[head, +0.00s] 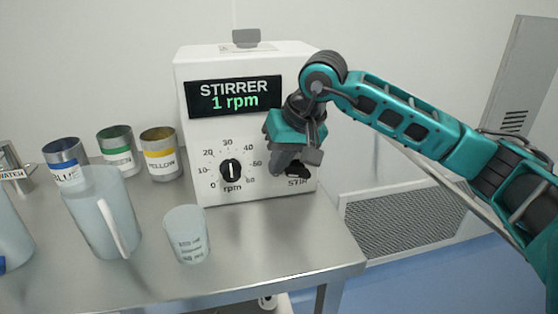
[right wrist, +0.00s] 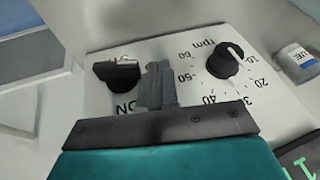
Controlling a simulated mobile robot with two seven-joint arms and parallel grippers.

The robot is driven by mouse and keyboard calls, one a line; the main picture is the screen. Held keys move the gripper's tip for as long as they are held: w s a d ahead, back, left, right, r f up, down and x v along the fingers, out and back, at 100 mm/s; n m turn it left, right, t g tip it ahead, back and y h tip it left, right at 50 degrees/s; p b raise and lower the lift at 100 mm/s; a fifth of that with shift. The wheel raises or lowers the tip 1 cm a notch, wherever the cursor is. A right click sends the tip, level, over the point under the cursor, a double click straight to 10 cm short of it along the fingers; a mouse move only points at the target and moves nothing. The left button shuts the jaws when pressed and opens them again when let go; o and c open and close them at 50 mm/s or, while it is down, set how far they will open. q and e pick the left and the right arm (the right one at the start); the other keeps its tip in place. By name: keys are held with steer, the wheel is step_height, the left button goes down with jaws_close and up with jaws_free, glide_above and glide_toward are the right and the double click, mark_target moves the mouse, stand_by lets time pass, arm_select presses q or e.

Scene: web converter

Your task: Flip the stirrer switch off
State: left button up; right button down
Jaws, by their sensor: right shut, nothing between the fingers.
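The stirrer (head: 245,135) is a white box at the back of the table with a dark display reading "STIRRER 1 rpm". Its black rpm knob (head: 231,172) is on the lower front; it also shows in the right wrist view (right wrist: 225,62). The black stirrer switch (head: 298,171) is at the lower right, above the "STIR" label and partly hidden by my right gripper (head: 280,168). In the right wrist view, the switch (right wrist: 117,74) is just left of my shut, empty fingers (right wrist: 157,70), near an "ON" mark. I cannot tell whether they touch. My left gripper is out of view.
A clear jug (head: 105,215) and a small beaker (head: 187,235) stand in front on the metal table (head: 250,250). Blue (head: 65,162), green (head: 118,150) and yellow (head: 161,155) labelled cans stand left of the stirrer. The table's right edge is close to the stirrer.

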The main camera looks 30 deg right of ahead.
mark_target(290, 171)
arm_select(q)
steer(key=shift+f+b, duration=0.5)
arm_select(e)
steer(key=shift+s+d+f, duration=0.15)
steer(key=shift+d+f, duration=0.2)
steer(key=shift+d, duration=0.35)
steer(key=r+p, duration=0.2)
steer(key=r, duration=0.2)
steer(key=shift+s+d+p, duration=0.1)
steer(key=shift+d+p, duration=0.25)
steer(key=shift+p, duration=0.05)
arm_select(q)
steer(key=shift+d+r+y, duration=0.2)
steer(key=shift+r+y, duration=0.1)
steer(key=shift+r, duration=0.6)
arm_select(e)
steer(key=s+a+r, duration=0.2)
steer(key=a+r, duration=0.3)
steer(key=r, duration=0.3)
steer(key=shift+r, duration=0.25)
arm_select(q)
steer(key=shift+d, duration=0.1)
arm_select(e)
steer(key=shift+s, duration=0.1)
